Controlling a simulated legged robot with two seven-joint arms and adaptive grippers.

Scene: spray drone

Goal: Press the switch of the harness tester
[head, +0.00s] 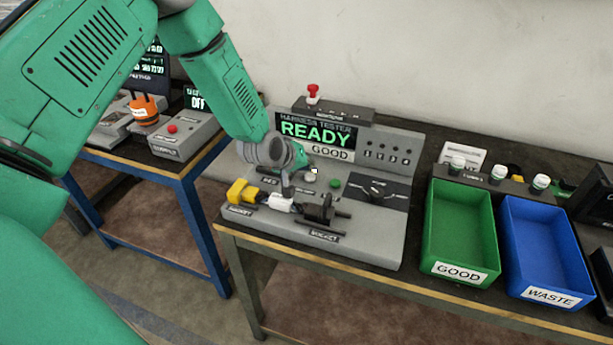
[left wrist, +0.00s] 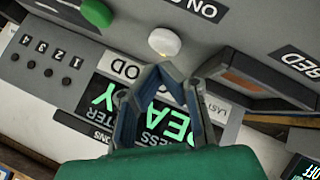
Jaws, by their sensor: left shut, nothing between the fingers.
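The harness tester (head: 410,142) is a grey console on the bench, with its screen (head: 316,133) reading READY and GOOD. My left gripper (head: 287,193) is over the console, left of the white button in the head view. In the left wrist view my left gripper (left wrist: 162,72) is shut and empty, its tips close to the white button (left wrist: 164,41); contact cannot be told. The green button (left wrist: 97,12) is at the upper left.
Yellow, white and black connectors (head: 242,192) lie along the console's front. A green GOOD bin (head: 459,269) and a blue WASTE bin (head: 549,295) stand to the right. A blue-framed table (head: 190,205) with other equipment stands at left.

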